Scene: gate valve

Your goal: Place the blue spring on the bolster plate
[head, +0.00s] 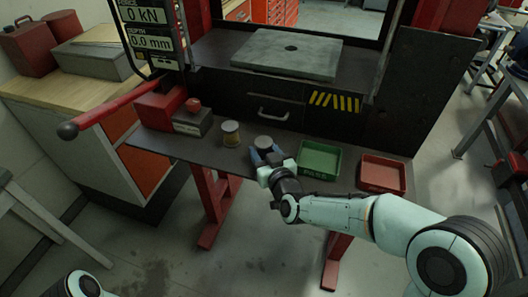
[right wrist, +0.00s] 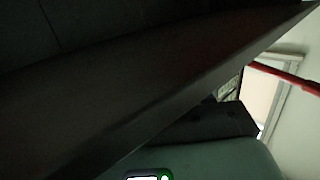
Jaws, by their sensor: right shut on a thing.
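My right gripper (head: 265,152) is at the front shelf, shut on the blue spring (head: 264,142). The spring's round grey top shows at the jaws. Most of its body is hidden by the gripper, and I cannot tell whether it touches the shelf. The right wrist view is mostly dark and shows no spring. My left gripper is out of view.
A green tray (head: 319,161) and a red tray (head: 383,175) are to the right. A red lever (head: 110,108) sticks out at left. The dark press front (head: 258,95) rises between shelf and plate.

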